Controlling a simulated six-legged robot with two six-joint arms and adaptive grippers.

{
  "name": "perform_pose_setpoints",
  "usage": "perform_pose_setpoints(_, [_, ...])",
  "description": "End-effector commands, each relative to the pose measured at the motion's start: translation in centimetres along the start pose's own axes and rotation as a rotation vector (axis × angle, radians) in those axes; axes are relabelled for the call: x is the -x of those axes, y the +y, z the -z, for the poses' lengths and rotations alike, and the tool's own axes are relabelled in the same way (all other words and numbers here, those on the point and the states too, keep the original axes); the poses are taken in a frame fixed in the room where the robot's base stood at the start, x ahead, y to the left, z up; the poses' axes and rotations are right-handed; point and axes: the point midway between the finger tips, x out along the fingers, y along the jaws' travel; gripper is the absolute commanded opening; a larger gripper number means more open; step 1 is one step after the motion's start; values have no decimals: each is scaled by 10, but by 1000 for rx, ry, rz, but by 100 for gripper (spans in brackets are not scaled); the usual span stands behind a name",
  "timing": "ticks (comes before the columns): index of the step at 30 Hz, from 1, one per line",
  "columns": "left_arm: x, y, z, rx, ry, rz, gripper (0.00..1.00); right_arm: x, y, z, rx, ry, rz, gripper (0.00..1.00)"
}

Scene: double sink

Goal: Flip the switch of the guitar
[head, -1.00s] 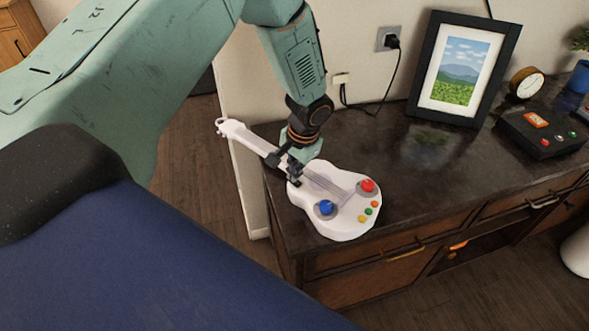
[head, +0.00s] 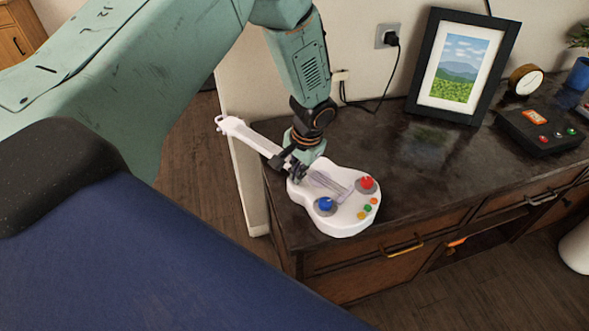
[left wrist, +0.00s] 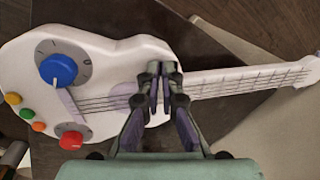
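The white toy guitar (head: 340,215) lies on the dark cabinet top, its neck pointing to the back left past the edge. Its body carries a blue knob (head: 325,204) on a grey dial, a red knob (head: 367,182) and small coloured buttons (head: 367,209). In the left wrist view, a pale bar (left wrist: 72,106) lies across the string ends beside the blue knob (left wrist: 58,70). I cannot tell which part is the switch. My left gripper (head: 298,172) points down over the strings where neck meets body. Its fingertips (left wrist: 160,72) are together, with nothing visible between them. Contact is unclear. My right gripper is out of view.
A framed landscape picture (head: 460,65), a small round clock (head: 526,80) and a black box with buttons (head: 540,132) stand to the right on the cabinet top (head: 420,165). A plugged-in cord (head: 392,70) hangs on the wall behind. The top right of the guitar is clear.

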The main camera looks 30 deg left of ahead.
Motion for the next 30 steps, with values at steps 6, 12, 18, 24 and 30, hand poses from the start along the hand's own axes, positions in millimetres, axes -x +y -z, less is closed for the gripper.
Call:
perform_pose_setpoints(6, [-3,2,-3,0,-8,-2,0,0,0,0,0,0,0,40])
perform_pose_setpoints(12, [8,1,-2,-1,-6,-1,0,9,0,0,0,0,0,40])
perform_pose_setpoints(18, [34,-1,1,-2,-2,1,0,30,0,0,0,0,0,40])
perform_pose_setpoints(24, [67,-1,4,-2,4,2,0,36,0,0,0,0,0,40])
perform_pose_setpoints(30, [106,-1,4,-2,4,2,0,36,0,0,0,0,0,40])
